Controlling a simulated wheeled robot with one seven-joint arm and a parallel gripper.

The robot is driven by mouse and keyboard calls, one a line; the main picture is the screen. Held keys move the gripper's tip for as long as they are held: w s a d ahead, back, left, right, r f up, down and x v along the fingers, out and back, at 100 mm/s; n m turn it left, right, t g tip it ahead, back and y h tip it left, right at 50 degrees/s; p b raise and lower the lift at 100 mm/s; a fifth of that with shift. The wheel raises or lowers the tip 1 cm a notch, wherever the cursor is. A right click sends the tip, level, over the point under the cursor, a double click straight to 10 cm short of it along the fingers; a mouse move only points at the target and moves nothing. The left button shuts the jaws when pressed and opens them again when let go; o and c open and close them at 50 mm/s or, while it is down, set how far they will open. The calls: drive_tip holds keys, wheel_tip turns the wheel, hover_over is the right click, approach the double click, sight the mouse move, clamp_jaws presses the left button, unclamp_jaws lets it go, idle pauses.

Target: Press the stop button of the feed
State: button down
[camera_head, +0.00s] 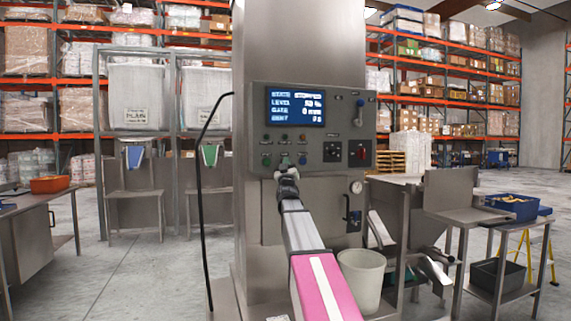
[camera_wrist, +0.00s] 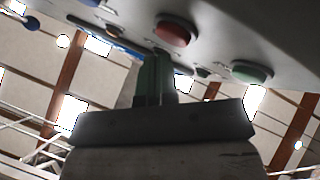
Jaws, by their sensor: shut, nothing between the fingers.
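The control panel (camera_head: 330,138) is a grey box on a steel column, with a lit blue screen (camera_head: 296,106) and rows of small buttons below it. My gripper (camera_head: 284,168) is at the panel's lower left buttons and hides part of them. In the wrist view, the shut dark fingers (camera_wrist: 158,62) point up at the panel's face. A red button (camera_wrist: 176,28) is just above and right of the fingertips. A green button (camera_wrist: 252,71) is further right, and a small orange one (camera_wrist: 115,32) is to the left. I cannot read button labels or tell whether the fingertips touch anything.
A black cable (camera_head: 199,160) hangs left of the column. A white bucket (camera_head: 362,278) stands low at its right, beside steel tables and a blue bin (camera_head: 512,207). Hopper stands (camera_head: 137,150) are behind on the left. Floor is clear at the left front.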

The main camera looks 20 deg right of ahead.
drive_tip(key=shift+s, duration=0.25)
drive_tip(key=s, duration=0.5)
drive_tip(key=shift+d, duration=0.1)
idle(0.4)
drive_tip(key=shift+f, duration=0.1)
idle(0.4)
